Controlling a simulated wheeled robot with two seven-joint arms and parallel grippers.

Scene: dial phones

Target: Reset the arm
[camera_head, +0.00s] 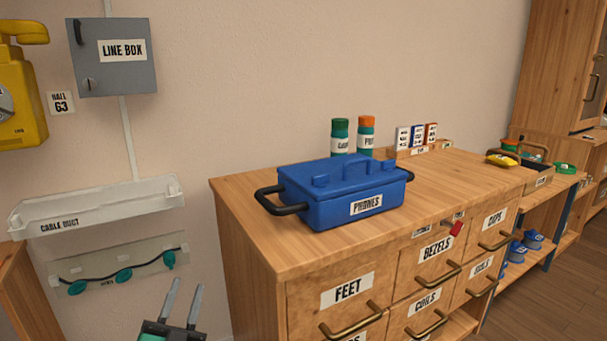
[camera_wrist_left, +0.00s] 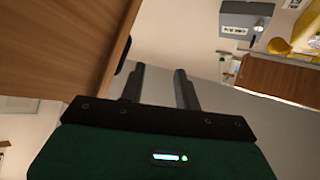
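My left gripper (camera_head: 184,303) shows at the bottom left of the head view, in front of the wall and left of the wooden cabinet. Its two grey fingers point up and stand apart with nothing between them. In the left wrist view the same fingers (camera_wrist_left: 159,88) are apart and empty, beside a wooden surface (camera_wrist_left: 60,40). My right gripper is in neither view.
A blue PHONES box (camera_head: 337,190) with black handles sits on the wooden cabinet (camera_head: 450,180). A grey LINE BOX (camera_head: 115,78), a yellow phone (camera_head: 18,95) and a white cable duct (camera_head: 100,208) are on the wall. A FEET drawer (camera_head: 340,295) is shut.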

